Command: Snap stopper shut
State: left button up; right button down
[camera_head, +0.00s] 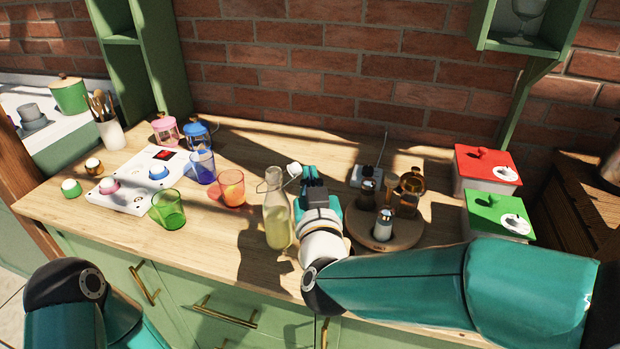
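A clear glass swing-top bottle (277,212) with pale yellow liquid stands upright near the front middle of the table. Its white stopper (294,169) sits off to the upper right of the bottle mouth on the wire bail, so the bottle looks open. My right gripper (311,174) is just right of the bottle neck, close to the stopper. Whether it touches the stopper, and how far its fingers are apart, I cannot tell. My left arm shows only at the lower left, with its gripper out of view.
Green (168,209), orange (231,188) and blue (202,167) glasses stand left of the bottle, beside a white button panel (130,195). A round wooden tray (400,234) with small bottles is right of my gripper. Red-lidded (486,166) and green-lidded (498,212) boxes stand farther right.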

aim_at(298, 168)
jog(key=shift+r, duration=0.15)
jog(key=shift+a+r+p, duration=0.4)
jog(key=shift+r+p, duration=0.15)
jog(key=shift+s+a+r+p, duration=0.1)
jog(key=shift+a+r+p, duration=0.3)
jog(key=shift+a+r, duration=0.1)
jog(key=shift+a, duration=0.2)
dwell(0.5)
jog(key=shift+a+r+p, duration=0.25)
jog(key=shift+a+p, duration=0.1)
dwell(0.7)
jog(key=shift+d+r, duration=0.15)
jog(key=shift+d, duration=0.45)
